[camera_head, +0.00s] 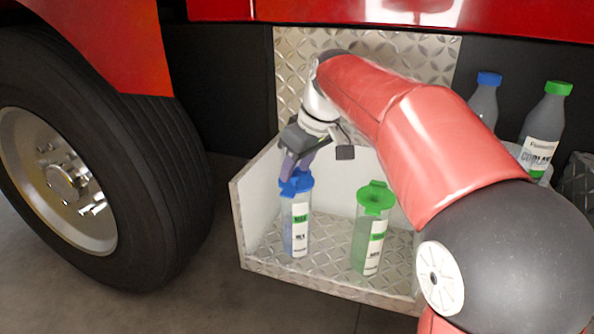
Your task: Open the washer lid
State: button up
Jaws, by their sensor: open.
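The washer is most likely the clear container with blue liquid (296,226), standing upright at the left in the open compartment. Its blue lid (296,183) sits on top. My gripper (290,168) points down at the blue lid from above, its fingers at or just above it. The fingers are partly dark and small, so I cannot tell whether they touch the lid. A second clear container with green liquid (368,240) stands upright to the right, with a green lid (375,197) on it.
The compartment (330,288) has a diamond-plate floor and low white walls. A large tyre (150,150) is at the left. A grey bottle with a blue cap (485,100) and one with a green cap (545,130) stand at the back right. Red bodywork (400,20) hangs above.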

jog(key=shift+w+a+f, duration=0.1)
jog(key=shift+a+f, duration=0.05)
jog(key=shift+f, duration=0.35)
jog(key=shift+c, duration=0.3)
grip_shut()
jog(key=shift+r, duration=0.15)
